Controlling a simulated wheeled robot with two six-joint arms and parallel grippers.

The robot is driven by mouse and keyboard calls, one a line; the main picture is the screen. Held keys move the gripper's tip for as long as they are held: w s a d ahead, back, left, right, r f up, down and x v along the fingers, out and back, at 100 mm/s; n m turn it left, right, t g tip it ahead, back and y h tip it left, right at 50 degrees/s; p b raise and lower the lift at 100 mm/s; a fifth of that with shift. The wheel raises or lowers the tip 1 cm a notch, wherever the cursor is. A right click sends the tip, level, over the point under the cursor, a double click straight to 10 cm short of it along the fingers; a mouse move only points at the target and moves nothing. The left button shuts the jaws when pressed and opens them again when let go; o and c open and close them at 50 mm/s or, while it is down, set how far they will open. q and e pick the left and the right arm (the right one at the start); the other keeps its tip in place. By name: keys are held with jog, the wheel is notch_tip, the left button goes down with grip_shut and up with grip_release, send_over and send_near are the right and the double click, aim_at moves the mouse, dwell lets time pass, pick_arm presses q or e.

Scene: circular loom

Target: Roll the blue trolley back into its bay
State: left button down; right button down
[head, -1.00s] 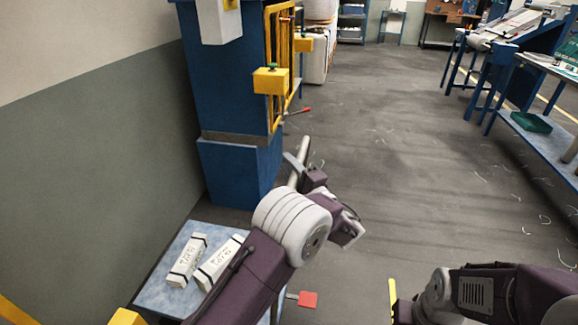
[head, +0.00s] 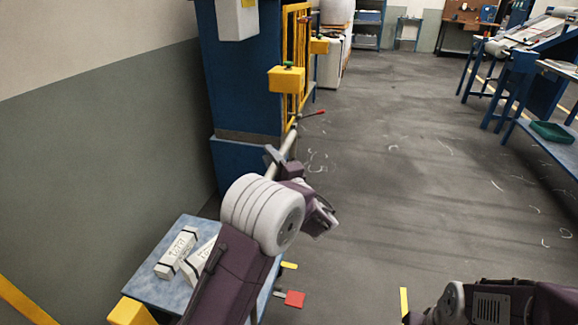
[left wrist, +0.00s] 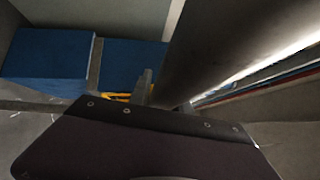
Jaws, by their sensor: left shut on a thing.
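The blue trolley (head: 148,291) is at the lower left of the head view, beside the grey-green wall. White strapped bundles (head: 178,252) lie on its mottled blue top. My left arm covers its right part. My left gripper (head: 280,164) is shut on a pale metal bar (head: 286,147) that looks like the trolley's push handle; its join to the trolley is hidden. The bar also looms large and dark in the left wrist view (left wrist: 215,45). A red pedal (head: 294,298) shows low at the trolley's right side. My right gripper is out of view; only its arm shows at lower right.
A blue machine column (head: 238,90) with a yellow guard (head: 295,60) and yellow button box (head: 286,79) stands beyond the trolley. Blue benches (head: 540,95) line the right. A yellow floor mark (head: 404,301) lies right of the trolley. The middle floor is open, with scattered pale scraps.

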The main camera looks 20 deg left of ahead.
pick_arm(q)
jog(key=shift+f, duration=0.35)
jog(key=c, duration=1.2)
grip_release()
jog(key=shift+r, duration=0.1)
jog(key=shift+r, duration=0.1)
jog(key=v, duration=0.9)
